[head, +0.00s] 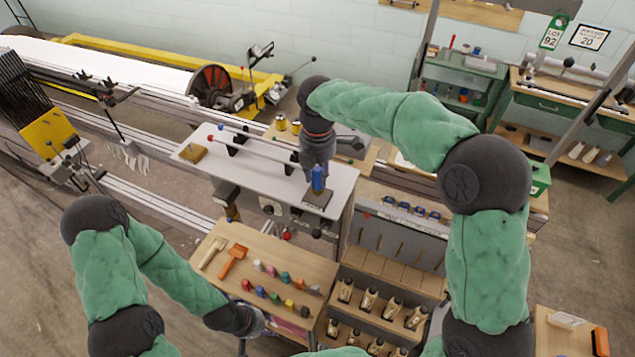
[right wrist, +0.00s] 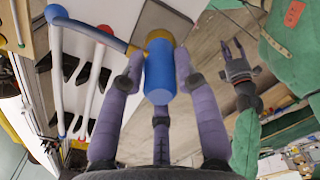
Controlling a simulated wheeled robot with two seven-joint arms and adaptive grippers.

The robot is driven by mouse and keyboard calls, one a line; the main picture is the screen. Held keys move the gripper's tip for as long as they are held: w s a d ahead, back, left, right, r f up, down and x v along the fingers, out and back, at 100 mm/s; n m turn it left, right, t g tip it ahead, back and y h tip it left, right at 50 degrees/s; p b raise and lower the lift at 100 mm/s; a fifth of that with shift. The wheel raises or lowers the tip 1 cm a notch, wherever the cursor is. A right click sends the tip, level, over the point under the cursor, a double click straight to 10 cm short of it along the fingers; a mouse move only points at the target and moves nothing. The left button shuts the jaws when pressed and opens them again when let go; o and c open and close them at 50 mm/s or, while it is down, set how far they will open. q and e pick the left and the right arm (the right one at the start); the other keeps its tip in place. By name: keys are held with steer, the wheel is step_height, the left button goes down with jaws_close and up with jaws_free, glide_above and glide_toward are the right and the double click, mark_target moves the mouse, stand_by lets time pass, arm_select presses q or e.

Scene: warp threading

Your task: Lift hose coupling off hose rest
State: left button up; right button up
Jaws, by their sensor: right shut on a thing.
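The hose coupling is a blue cylinder (head: 318,178) with a brass-coloured collar, and it fills the middle of the right wrist view (right wrist: 160,75). A grey-blue hose (right wrist: 85,24) runs from its collar. My right gripper (head: 318,168) is shut on the coupling, its purple fingers around the blue body. The hose rest seems to be the dark square plate (head: 316,199) under the coupling; whether they touch is unclear. My left gripper (head: 262,325) is low over the front wooden table, away from the coupling. Its fingers appear spread in the right wrist view (right wrist: 233,50).
The wooden table in front (head: 215,285) holds mallets and several coloured pieces. Shelves with several shuttle-like items (head: 385,270) stand to the right.

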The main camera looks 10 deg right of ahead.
steer(key=shift+r+p, duration=1.45)
steer(key=shift+r, duration=0.45)
